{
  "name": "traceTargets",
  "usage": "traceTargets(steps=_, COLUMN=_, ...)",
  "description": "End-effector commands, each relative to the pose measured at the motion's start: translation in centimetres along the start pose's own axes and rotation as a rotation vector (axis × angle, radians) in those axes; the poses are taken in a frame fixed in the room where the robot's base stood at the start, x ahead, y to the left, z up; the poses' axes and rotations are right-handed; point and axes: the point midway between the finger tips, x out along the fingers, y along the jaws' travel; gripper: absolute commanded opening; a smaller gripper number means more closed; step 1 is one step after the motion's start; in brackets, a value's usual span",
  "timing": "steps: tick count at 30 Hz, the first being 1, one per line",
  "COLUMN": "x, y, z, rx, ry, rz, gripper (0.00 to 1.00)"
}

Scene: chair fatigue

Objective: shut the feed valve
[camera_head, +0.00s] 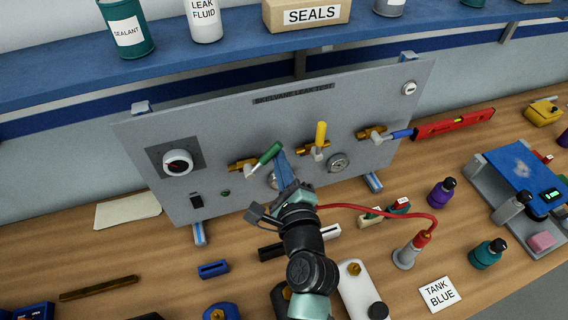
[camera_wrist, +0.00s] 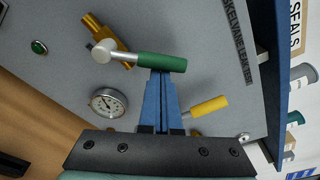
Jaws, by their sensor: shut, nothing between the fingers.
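The grey panel (camera_head: 225,120) carries three brass valves with lever handles. I cannot tell from any label which is the feed valve. The left valve (camera_head: 242,164) has a green handle (camera_head: 268,155) slanting up to the right. The middle yellow handle (camera_head: 320,136) stands nearly upright. The right blue handle (camera_head: 402,134) points right, nearly level. My gripper (camera_head: 280,154) is shut and empty at the green handle. In the wrist view its blue fingertips (camera_wrist: 161,73) lie against or just beside the green handle (camera_wrist: 162,62); contact is unclear. The yellow handle (camera_wrist: 208,105) shows beyond.
A gauge (camera_head: 338,162) sits below the valves; another (camera_wrist: 108,102) is near my fingers. A red hose (camera_head: 380,207) runs right of my arm. Bottles and a blue-topped device (camera_head: 520,168) occupy the bench's right.

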Motion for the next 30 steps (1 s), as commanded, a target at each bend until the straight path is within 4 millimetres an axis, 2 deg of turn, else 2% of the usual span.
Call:
traceTargets(steps=15, x=-0.5, y=-0.1, z=3.3, rx=-0.464, ry=-0.003, rz=-0.065, gripper=0.00)
traceTargets(steps=24, x=-0.6, y=0.1, z=4.4, rx=-0.643, ry=-0.002, rz=-0.090, gripper=0.00)
traceTargets(steps=30, x=-0.7, y=0.2, z=4.8, rx=-0.703, ry=-0.001, rz=-0.098, gripper=0.00)
